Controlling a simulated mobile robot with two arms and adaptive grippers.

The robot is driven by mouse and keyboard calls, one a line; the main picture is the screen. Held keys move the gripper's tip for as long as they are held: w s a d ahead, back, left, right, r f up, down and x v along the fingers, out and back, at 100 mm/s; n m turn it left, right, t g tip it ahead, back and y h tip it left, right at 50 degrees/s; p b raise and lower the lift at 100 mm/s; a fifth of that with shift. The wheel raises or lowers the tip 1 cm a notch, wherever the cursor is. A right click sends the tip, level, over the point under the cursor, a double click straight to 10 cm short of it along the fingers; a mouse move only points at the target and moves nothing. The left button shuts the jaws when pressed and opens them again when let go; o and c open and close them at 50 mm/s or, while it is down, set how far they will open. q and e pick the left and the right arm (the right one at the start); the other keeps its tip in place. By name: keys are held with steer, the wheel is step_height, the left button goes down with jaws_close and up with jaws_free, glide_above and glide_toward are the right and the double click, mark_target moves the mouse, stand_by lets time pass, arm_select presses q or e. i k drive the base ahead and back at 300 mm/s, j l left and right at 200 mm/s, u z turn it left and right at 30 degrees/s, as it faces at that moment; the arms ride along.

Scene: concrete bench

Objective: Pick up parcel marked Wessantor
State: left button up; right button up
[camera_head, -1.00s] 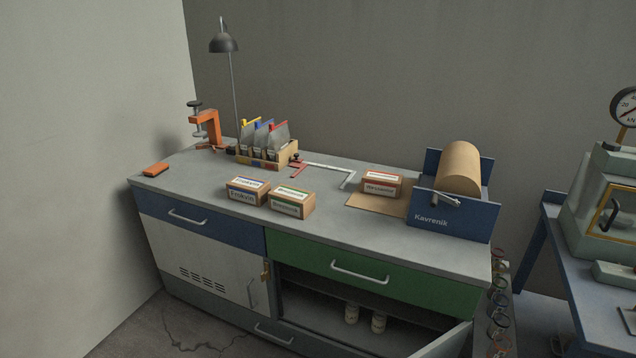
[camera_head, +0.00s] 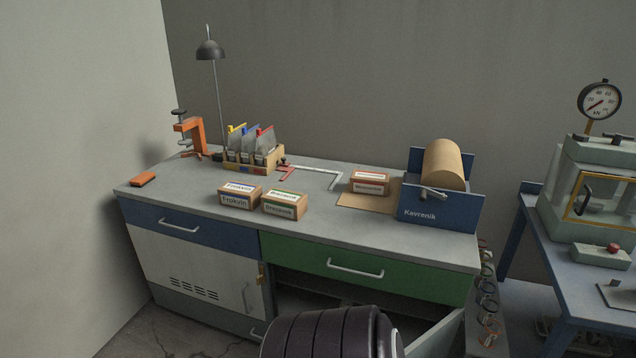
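The parcel that appears to be marked Wessantor (camera_head: 369,183) is a small brown box with a red-striped white label. It sits on a flat brown sheet (camera_head: 354,203) on the bench top, left of the blue Kavrenik paper-roll holder (camera_head: 432,210). Its small lettering is hard to read. Two similar parcels stand nearer the front: one marked Frokvin (camera_head: 240,196) with a blue stripe, and one marked Brezavik (camera_head: 285,205) with a green stripe. Neither of my grippers is in view. A dark ribbed part of my own arm shows at the bottom centre.
The cupboard door (camera_head: 437,335) below is open. The bench top (camera_head: 330,228) in front of the parcels is clear.

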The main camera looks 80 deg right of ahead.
mark_target(367, 182)
steer(key=i+z, duration=0.8)
steer(key=i+j+z, duration=0.25)
steer(key=i+z, duration=0.15)
